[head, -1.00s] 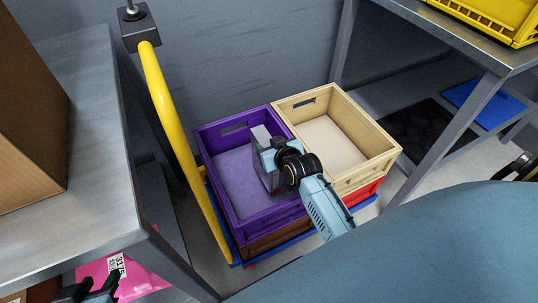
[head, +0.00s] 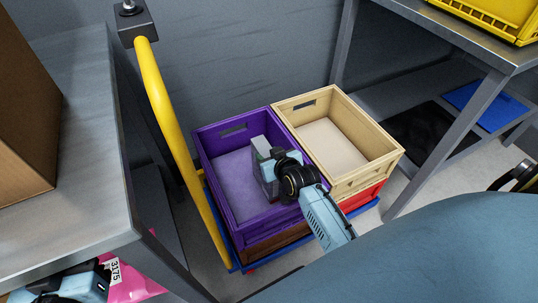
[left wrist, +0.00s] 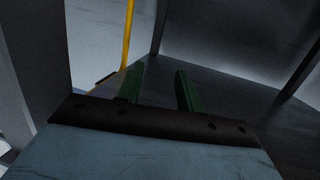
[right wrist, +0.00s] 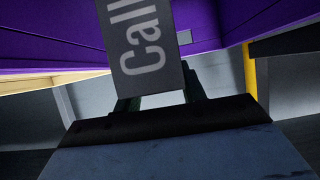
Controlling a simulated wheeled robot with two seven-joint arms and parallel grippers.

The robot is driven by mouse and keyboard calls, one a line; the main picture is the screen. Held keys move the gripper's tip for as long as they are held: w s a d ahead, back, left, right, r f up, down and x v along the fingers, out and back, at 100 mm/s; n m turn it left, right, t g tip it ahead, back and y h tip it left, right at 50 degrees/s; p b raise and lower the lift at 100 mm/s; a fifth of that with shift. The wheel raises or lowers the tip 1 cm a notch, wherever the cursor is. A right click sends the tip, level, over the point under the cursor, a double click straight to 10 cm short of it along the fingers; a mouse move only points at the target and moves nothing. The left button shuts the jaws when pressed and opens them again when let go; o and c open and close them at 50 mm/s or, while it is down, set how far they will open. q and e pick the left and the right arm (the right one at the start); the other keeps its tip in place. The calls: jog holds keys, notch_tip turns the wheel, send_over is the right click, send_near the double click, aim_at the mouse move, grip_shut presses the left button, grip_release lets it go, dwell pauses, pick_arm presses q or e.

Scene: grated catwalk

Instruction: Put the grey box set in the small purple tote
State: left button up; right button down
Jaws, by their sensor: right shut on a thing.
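The small purple tote (head: 238,207) stands on the cart, its open top facing up. My right gripper (head: 268,168) is over the right part of the tote's opening and is shut on the grey box set (head: 261,147). In the right wrist view, the grey box set (right wrist: 143,50) shows white lettering between the fingers, with purple tote wall behind it. I cannot tell whether the box touches the tote floor. My left gripper shows in the left wrist view (left wrist: 160,88) with its fingers apart and nothing between them.
A beige tote (head: 338,150) stands right against the purple one, above a red crate (head: 362,196). The cart's yellow handle (head: 165,105) rises on the left. A grey table (head: 85,150) with a cardboard box (head: 25,120) is at left. A pink package (head: 130,284) lies low left.

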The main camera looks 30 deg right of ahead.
jog(key=c, duration=0.8)
grip_release()
jog(key=shift+f, duration=0.1)
jog(key=shift+c, duration=0.2)
